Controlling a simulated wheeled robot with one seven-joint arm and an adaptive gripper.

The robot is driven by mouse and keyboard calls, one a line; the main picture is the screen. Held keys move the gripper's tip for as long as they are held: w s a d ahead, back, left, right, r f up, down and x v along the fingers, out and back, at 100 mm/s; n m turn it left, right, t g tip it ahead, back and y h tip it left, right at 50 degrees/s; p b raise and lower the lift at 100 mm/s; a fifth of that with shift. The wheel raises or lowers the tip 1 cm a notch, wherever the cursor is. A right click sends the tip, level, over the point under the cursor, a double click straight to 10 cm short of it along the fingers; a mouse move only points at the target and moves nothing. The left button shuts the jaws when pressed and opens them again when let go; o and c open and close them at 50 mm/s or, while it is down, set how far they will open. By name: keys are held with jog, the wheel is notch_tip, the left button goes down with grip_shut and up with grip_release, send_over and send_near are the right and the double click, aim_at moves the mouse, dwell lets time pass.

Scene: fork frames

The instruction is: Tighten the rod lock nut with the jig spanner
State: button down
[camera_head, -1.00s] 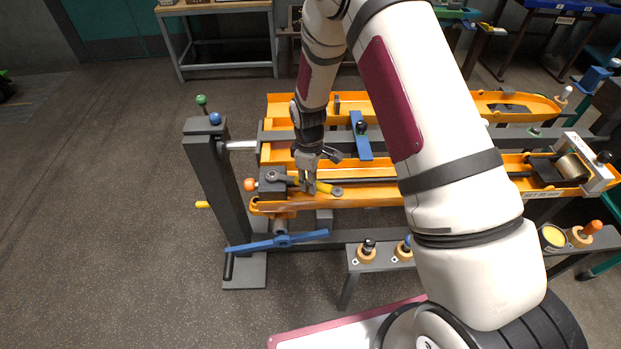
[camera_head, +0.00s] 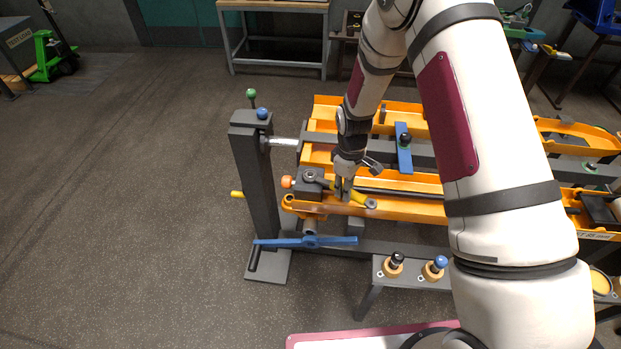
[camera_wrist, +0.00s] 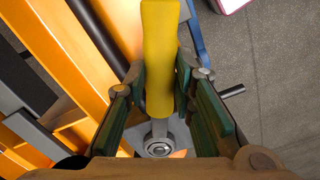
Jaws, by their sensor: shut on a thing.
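The jig spanner has a yellow handle (camera_head: 358,197) ending in a grey ring, and lies low over the front orange channel. My gripper (camera_head: 345,192) points down and is shut on the handle. In the wrist view the yellow handle (camera_wrist: 160,60) runs between my green finger pads, with a grey ring (camera_wrist: 158,147) below it. The spanner's other end reaches the dark block (camera_head: 309,187) at the channel's left end. The rod lock nut cannot be made out clearly there. A dark rod (camera_head: 400,193) runs right from this area.
A dark post (camera_head: 258,180) with green and blue knobs stands left of the channels. A blue cross handle (camera_head: 308,241) sits low in front. A small bench (camera_head: 412,272) carries black and blue knobbed pieces. Open floor lies left.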

jog(key=shift+s+a+m+p, duration=0.65)
jog(key=shift+s+a+m, duration=0.7)
jog(key=shift+m, duration=0.45)
dwell(1.2)
jog(key=shift+s+a+m, duration=0.5)
jog(key=shift+a+m, duration=0.35)
jog(key=shift+m, duration=0.05)
jog(key=shift+s+a+m+p, duration=0.2)
jog(key=shift+a+m, duration=0.4)
jog(key=shift+s+a+m+p, duration=0.15)
jog(key=shift+a+m, duration=0.45)
dwell(1.1)
jog(key=shift+s+a+m, duration=0.1)
jog(key=shift+a+m, duration=1)
dwell(0.7)
